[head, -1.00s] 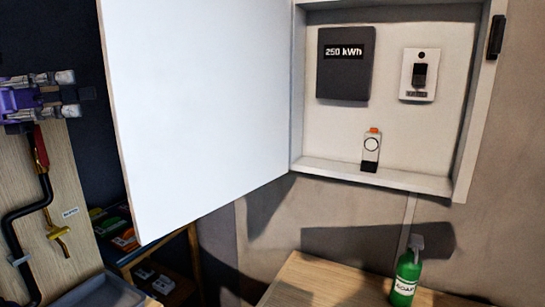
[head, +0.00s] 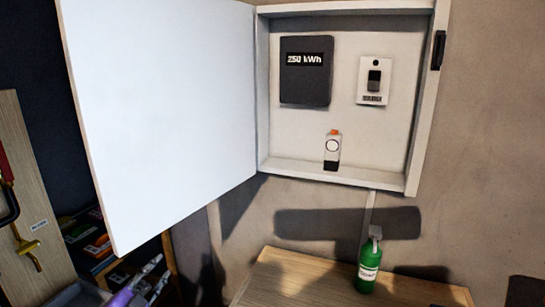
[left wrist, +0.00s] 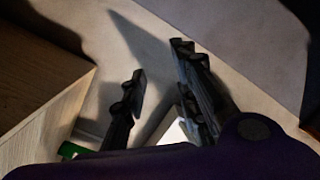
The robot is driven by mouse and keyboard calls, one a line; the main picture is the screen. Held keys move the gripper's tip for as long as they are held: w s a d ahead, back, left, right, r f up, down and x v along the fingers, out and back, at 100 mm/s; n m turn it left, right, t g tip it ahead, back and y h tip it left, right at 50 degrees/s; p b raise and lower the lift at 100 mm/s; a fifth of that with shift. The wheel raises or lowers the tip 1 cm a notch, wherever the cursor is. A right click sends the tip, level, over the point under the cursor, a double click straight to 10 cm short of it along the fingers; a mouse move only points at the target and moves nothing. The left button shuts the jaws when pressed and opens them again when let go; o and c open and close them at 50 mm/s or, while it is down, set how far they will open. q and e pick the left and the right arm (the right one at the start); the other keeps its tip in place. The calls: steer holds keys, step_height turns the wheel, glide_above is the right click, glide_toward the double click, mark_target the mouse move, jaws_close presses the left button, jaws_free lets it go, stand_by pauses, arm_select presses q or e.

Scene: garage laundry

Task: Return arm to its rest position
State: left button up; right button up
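My left gripper (head: 158,273) shows at the bottom left of the head view, low below the white cabinet door (head: 160,120). Its fingers are apart with nothing between them. In the left wrist view, the two dark fingers of this gripper (left wrist: 159,62) stand apart over a bare wall and floor area. My purple housing fills the bottom of that view. My right gripper is not recognisable in either view.
The open wall cabinet (head: 262,90) holds a meter (head: 305,88), a switch (head: 374,82) and a small white device with an orange top (head: 332,148). A green soap bottle (head: 368,272) stands on the wooden counter (head: 300,285). A board with pipes (head: 45,190) is at the left.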

arm_select(q)
steer(key=s+d+f+n+g+y+p, duration=0.1)
steer(key=s+d+f+n+g, duration=0.2)
steer(key=s+f, duration=0.6)
steer(key=s+d+f+n+g+y+p, duration=0.1)
steer(key=s+d+f+n+g, duration=0.2)
steer(key=s+f, duration=0.65)
steer(key=s+d+f+n+g, duration=0.1)
steer(key=s+d+f+n, duration=0.1)
steer(key=s, duration=1)
steer(key=s+d+f+n+g+p, duration=0.1)
steer(key=s+d+f+n+g, duration=0.1)
steer(key=s, duration=1.1)
steer(key=shift+s+d+f+n+y+p, duration=0.3)
steer(key=shift+d+f+n, duration=0.2)
steer(key=shift+d+f, duration=0.2)
arm_select(e)
steer(key=shift+t, duration=0.4)
steer(key=w+r, duration=0.2)
steer(key=r, duration=0.3)
steer(key=shift+w+a, duration=0.1)
steer(key=shift+w, duration=0.3)
arm_select(q)
steer(key=shift+r, duration=0.1)
arm_select(e)
steer(key=shift+w+r, duration=0.1)
steer(key=shift+w, duration=0.15)
steer(key=shift+w+a+r, duration=0.1)
steer(key=shift+w, duration=0.15)
